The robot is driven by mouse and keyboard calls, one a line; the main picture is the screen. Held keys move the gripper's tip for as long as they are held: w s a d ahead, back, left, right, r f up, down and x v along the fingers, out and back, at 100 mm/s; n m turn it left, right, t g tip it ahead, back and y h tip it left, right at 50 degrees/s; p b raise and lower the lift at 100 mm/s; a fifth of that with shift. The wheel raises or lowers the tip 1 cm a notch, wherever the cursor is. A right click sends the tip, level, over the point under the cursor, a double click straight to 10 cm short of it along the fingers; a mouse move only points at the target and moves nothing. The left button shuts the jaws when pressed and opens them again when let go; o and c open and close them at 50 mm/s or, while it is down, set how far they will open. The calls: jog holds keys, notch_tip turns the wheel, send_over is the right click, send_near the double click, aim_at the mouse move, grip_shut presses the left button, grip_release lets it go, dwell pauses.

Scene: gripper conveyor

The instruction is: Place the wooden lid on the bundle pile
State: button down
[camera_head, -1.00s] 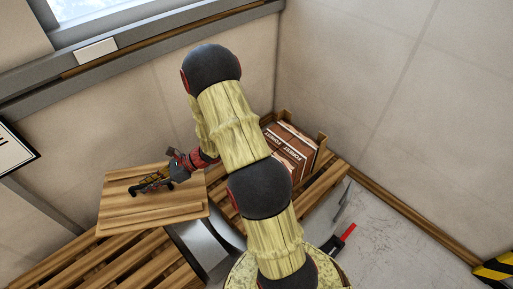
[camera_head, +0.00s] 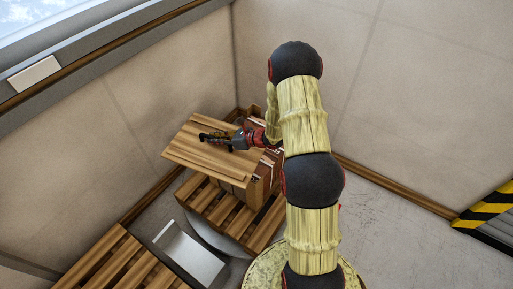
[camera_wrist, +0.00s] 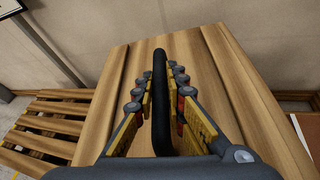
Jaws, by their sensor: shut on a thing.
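The wooden lid (camera_head: 192,151) is a flat plank board with a black bar handle (camera_wrist: 160,90) on top. My gripper (camera_head: 217,139) is shut on that handle, and its fingers stand on both sides of the bar in the wrist view (camera_wrist: 160,105). The lid is held tilted, with its right part over or in front of the bundle pile. The pile of brown packs (camera_head: 267,174) shows only in part at the lid's right edge; the lid and my arm hide the rest. I cannot tell whether the lid touches the pile.
The pile stands on a slatted wooden pallet (camera_head: 222,212) in the room's corner. Another pallet (camera_head: 112,268) lies at the lower left, with a grey-white panel (camera_head: 190,254) between. Walls are close behind. Open floor (camera_head: 390,220) and a yellow-black striped barrier (camera_head: 488,207) are at right.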

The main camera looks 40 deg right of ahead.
aim_at(232, 129)
jog(key=w+d+f+m+h, duration=0.1)
jog(key=d, duration=0.2)
jog(key=w+d+f+m+t+h, duration=0.1)
jog(key=d, duration=0.2)
jog(key=w+d+f+m+h+b, duration=0.1)
jog(key=d+f, duration=0.1)
jog(key=d, duration=0.2)
jog(key=shift+t, duration=0.4)
jog(key=d+f+m+h+b, duration=0.1)
jog(key=d+f+m+h, duration=0.35)
jog(key=d, duration=0.75)
jog(key=shift+n+t, duration=0.3)
jog(key=shift+n, duration=0.05)
jog(key=f+b, duration=0.1)
jog(key=f, duration=0.2)
jog(key=f+b, duration=0.2)
jog(key=f, duration=0.2)
jog(key=f+b, duration=0.1)
jog(key=f, duration=0.2)
jog(key=shift+w+d+f, duration=0.15)
jog(key=shift+w+d, duration=0.1)
jog(key=shift+d, duration=0.05)
jog(key=c, duration=2.3)
grip_release()
jog(key=shift+s+f, duration=0.1)
jog(key=shift+f, duration=0.05)
jog(key=o, duration=0.5)
